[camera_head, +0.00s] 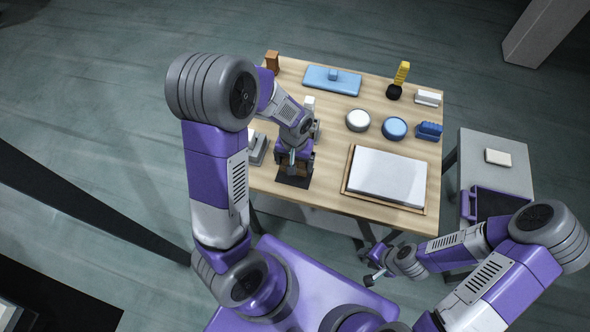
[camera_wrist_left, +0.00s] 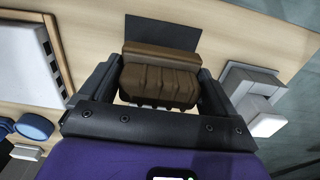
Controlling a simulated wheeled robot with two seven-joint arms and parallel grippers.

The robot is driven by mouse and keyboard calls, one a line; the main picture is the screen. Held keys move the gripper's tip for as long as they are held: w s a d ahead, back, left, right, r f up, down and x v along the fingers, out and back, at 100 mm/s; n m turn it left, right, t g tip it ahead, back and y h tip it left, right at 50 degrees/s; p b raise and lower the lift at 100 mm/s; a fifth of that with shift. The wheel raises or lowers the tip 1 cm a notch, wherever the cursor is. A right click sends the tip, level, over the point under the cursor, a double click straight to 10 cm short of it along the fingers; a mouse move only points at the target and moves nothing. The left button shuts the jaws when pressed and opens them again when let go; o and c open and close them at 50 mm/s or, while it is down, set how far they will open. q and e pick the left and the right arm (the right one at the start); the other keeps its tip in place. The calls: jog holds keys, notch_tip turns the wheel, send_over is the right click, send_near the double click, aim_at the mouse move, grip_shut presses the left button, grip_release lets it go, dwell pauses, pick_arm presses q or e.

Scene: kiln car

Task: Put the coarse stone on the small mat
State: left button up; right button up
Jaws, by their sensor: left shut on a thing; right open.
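A brown block with a ridged face, which I take for the coarse stone (camera_wrist_left: 160,82), is between the fingers of my left gripper (camera_wrist_left: 158,90) in the left wrist view. In the head view my left gripper (camera_head: 294,160) is low over the table's near left part, and its arm partly hides the block. The small mat, a flat black rectangle (camera_wrist_left: 165,32), lies by the block and is partly covered by it. It also shows in the head view (camera_head: 293,182). I cannot tell whether block and mat touch. My right gripper (camera_head: 374,264) is open and empty, off the table's near edge.
A white slab in a wooden tray (camera_head: 347,186) lies right of the mat. A grey stepped thing (camera_head: 258,150) stands close on its left. A blue lidded box (camera_head: 332,82), round containers (camera_head: 358,120) and brushes (camera_head: 429,130) stand farther off. A grey side table (camera_head: 490,143) is at right.

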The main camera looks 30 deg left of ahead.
pick_arm(q)
jog(key=shift+f+b, duration=0.5)
jog(key=shift+f, duration=1.9)
jog(key=shift+f, duration=0.1)
jog(key=o, duration=0.6)
jog(key=shift+o, duration=0.2)
notch_tip(320, 180, up, 12)
jog(key=p, duration=0.3)
